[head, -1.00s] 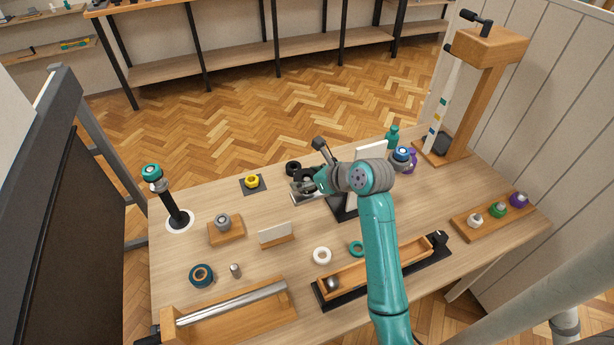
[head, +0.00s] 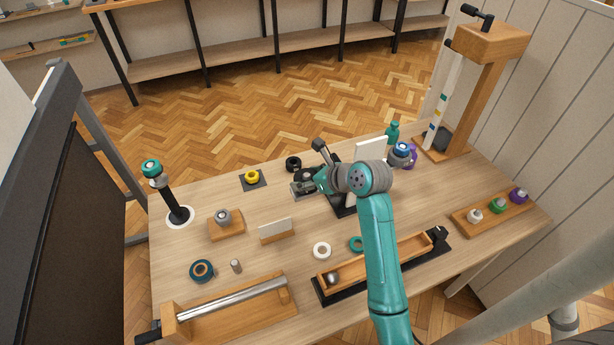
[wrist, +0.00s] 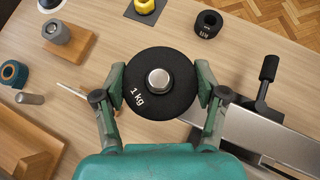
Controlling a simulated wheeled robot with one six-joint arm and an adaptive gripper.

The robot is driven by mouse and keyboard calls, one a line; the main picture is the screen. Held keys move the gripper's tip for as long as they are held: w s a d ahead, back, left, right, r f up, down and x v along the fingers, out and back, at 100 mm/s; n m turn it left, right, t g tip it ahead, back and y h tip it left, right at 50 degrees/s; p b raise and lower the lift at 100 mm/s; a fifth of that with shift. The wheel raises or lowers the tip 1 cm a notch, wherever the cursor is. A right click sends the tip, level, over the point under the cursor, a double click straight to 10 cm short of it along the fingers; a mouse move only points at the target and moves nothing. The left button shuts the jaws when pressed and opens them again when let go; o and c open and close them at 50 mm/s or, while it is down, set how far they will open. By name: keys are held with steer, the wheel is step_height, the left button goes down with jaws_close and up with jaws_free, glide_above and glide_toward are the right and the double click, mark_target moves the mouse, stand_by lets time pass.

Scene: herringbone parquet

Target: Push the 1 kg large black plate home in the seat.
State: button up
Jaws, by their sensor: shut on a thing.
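The large black plate (wrist: 141,100), marked "1 kg", is a thick round disc seen from above in the wrist view. A round metal end (wrist: 158,79) shows at its centre; I cannot tell whether it belongs to the plate or the seat. My gripper (wrist: 160,88) is shut on the plate, one finger at its left edge and one at its right. In the head view, my gripper (head: 318,181) is at the back middle of the table, its fingers partly hidden by the wrist. The seat under the plate is hidden, so the plate's depth cannot be told.
A silver metal bar with a black handle (wrist: 269,69) lies right of the plate. A small black ring weight (wrist: 208,24) and a yellow part on a dark pad (wrist: 145,6) stand behind. A grey knob on a wooden block (wrist: 56,32) is to the left.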

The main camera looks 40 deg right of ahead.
steer(key=shift+f, duration=0.7)
steer(key=o, duration=1.6)
steer(key=shift+o, duration=1.4)
steer(key=shift+f, duration=0.2)
steer(key=v, duration=1.2)
steer(key=shift+r, duration=0.1)
